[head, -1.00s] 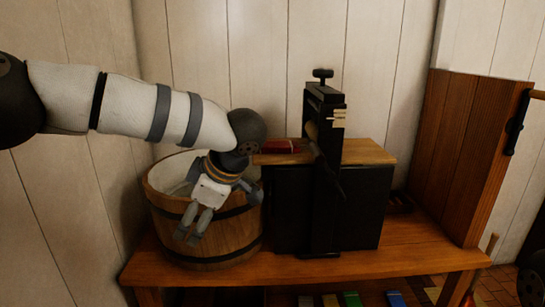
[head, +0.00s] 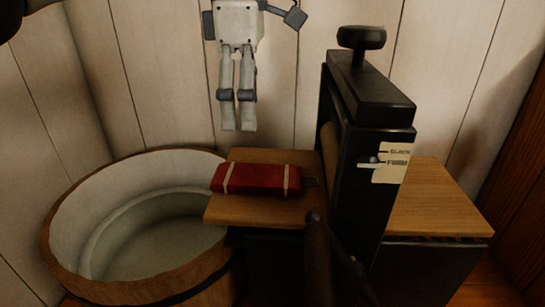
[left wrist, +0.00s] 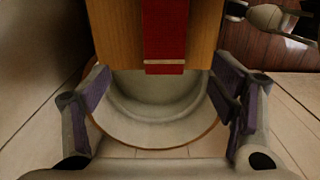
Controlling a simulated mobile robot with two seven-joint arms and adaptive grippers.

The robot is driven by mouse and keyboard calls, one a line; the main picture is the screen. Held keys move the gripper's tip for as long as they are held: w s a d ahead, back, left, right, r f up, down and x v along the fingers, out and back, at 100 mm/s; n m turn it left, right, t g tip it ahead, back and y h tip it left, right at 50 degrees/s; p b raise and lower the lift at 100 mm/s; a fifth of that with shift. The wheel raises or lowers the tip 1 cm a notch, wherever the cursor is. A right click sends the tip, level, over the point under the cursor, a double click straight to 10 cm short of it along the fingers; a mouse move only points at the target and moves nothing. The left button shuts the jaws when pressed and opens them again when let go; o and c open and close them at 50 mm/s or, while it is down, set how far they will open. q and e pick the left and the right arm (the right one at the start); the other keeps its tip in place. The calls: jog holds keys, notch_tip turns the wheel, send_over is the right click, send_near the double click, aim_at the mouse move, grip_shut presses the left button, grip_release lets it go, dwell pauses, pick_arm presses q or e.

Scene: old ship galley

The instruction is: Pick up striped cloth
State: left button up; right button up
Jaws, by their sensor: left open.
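The striped cloth (head: 256,180) is a red folded bundle with pale cross stripes. It lies flat on the left part of a wooden board (head: 270,209), left of a black press. My left gripper (head: 238,128) hangs above and behind the cloth, fingers pointing down, empty and apart from it. In the left wrist view, my left gripper (left wrist: 158,98) has its fingers spread wide. The cloth (left wrist: 165,35) shows there at the top, beyond the fingers, with one pale stripe near its end.
The black press frame (head: 370,150) with a top knob (head: 361,37) and a label stands right beside the cloth. A wooden tub (head: 150,285) with a pale inside stands at the left. A plank wall (head: 170,60) is close behind. The board's right part is bare.

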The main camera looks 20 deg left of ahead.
aim_at(247, 174)
pick_arm(q)
jog(key=f, duration=0.2)
jog(key=s+f, duration=0.1)
jog(key=shift+s+f, duration=0.2)
jog(key=shift+f, duration=0.2)
jog(key=f, duration=0.7)
jog(key=shift+w+f, duration=0.2)
jog(key=shift+w, duration=0.05)
jog(key=c, duration=1.4)
pick_arm(e)
jog(key=shift+s+r, duration=0.15)
jog(key=shift+r, duration=0.1)
pick_arm(q)
jog(key=shift+o, duration=0.2)
